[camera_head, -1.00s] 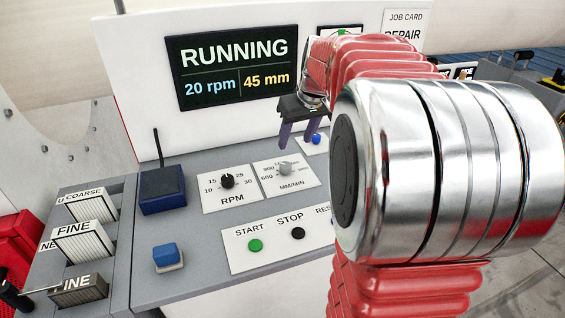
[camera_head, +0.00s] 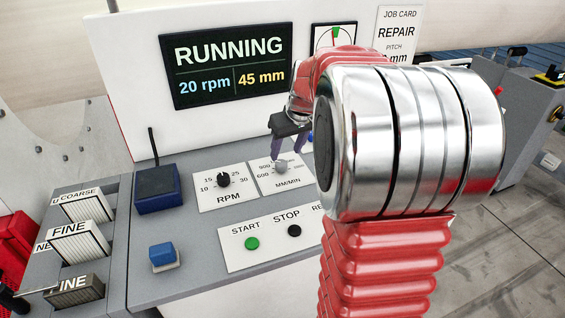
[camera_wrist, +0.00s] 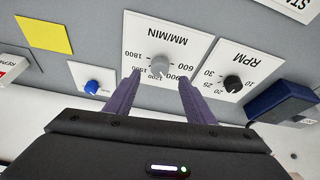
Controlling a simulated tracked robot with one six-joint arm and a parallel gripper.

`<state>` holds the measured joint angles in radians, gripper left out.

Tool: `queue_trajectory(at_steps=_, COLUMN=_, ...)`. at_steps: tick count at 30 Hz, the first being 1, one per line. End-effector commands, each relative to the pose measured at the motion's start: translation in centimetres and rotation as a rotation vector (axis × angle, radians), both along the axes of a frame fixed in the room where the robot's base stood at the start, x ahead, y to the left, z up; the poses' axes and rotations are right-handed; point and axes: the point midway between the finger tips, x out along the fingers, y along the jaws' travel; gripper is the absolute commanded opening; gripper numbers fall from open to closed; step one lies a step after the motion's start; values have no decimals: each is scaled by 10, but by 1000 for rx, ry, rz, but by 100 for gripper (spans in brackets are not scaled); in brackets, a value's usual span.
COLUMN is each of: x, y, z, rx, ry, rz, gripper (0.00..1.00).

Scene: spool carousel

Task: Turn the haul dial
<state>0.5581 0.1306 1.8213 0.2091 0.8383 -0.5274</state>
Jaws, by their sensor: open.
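The dial marked MM/MIN is a grey knob (camera_head: 280,166) on a white plate (camera_head: 293,180) on the console; no plate that I can read says haul. In the wrist view the grey knob (camera_wrist: 160,67) shows between and beyond my two purple fingers. My gripper (camera_head: 287,160) is open, pointing down at this knob, with nothing held. Whether a finger touches the knob I cannot tell. The black RPM knob (camera_head: 223,180) sits to its left; in the wrist view it is at right (camera_wrist: 233,82).
A screen (camera_head: 230,65) reads RUNNING, 20 rpm, 45 mm. Green START (camera_head: 252,243) and black STOP (camera_head: 294,231) buttons lie in front of the dials. A blue radio-like box (camera_head: 158,190) stands left. A small blue knob (camera_wrist: 92,87) is beside the MM/MIN plate.

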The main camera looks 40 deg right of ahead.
Motion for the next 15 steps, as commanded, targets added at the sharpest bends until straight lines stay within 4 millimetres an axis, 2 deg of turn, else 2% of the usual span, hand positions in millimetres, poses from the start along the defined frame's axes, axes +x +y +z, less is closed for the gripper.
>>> queue_trajectory(at_steps=9, x=18, y=-2, z=-46, rx=1, ry=3, rz=1, gripper=49)
queue_trajectory(at_steps=15, x=26, y=-4, z=-65, rx=1, ry=2, rz=0, gripper=49)
